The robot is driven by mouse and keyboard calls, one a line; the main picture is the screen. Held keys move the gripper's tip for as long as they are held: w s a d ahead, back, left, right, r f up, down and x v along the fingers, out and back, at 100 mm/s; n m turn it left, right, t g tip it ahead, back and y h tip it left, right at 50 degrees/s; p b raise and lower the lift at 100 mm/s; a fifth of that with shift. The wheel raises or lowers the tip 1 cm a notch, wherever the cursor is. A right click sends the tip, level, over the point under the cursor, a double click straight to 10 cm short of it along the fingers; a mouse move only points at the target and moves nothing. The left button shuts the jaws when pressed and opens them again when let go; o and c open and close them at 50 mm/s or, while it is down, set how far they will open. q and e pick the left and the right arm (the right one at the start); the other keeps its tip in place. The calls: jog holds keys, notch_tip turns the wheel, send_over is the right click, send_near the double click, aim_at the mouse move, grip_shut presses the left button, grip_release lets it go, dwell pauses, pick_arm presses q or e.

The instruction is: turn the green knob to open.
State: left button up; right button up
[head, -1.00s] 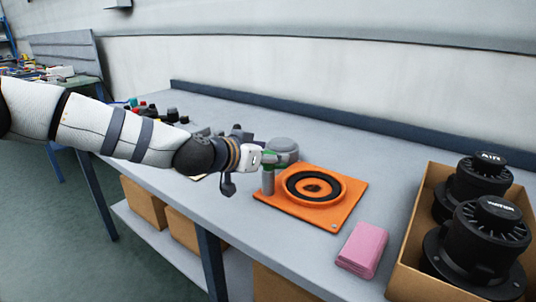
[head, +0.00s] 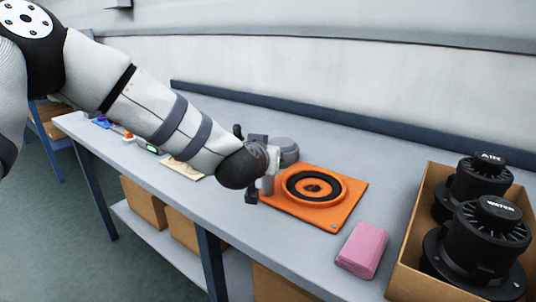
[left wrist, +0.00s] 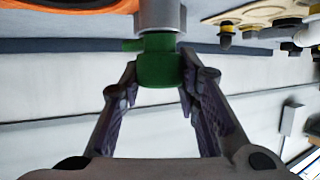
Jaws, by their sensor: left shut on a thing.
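The green knob (left wrist: 160,62) sits on the end of a grey cylindrical post (left wrist: 162,14) in the left wrist view. My left gripper (left wrist: 160,74) is shut on the knob, with one finger on each side of it. In the head view my left gripper (head: 273,160) is at the left corner of the orange plate (head: 345,215), and my wrist hides most of the knob and post. A round black ring (head: 315,186) is set in the plate. My right gripper is not in view.
A pink block (head: 362,250) lies in front of the plate. A cardboard box (head: 410,250) with black tanks labelled AIR and WATER stands at the right. A grey round part (head: 284,148) is behind my gripper. The bench's back is clear.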

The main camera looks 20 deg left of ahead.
pick_arm(q)
jog(key=n+y, duration=0.2)
jog(key=y, duration=0.1)
jog(key=shift+d+n+g, duration=0.15)
jog(key=shift+n+g, duration=0.15)
jog(key=shift+n, duration=0.1)
jog(key=shift+n+g+y, duration=0.4)
jog(key=shift+n+y, duration=0.5)
jog(key=shift+y, duration=0.2)
jog(key=n+g+y, duration=0.1)
jog(key=n+g+y+b, duration=0.1)
jog(key=n, duration=0.1)
jog(key=shift+f+y, duration=0.25)
jog(key=shift+y, duration=0.15)
jog(key=shift+r+n+g+y+b, duration=0.15)
jog(key=shift+n+g+y+b, duration=0.3)
jog(key=shift+n+g+y, duration=0.35)
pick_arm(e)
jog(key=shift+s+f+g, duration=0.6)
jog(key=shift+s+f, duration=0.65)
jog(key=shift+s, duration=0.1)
pick_arm(q)
jog(key=shift+r, duration=0.1)
jog(key=o, duration=1.2)
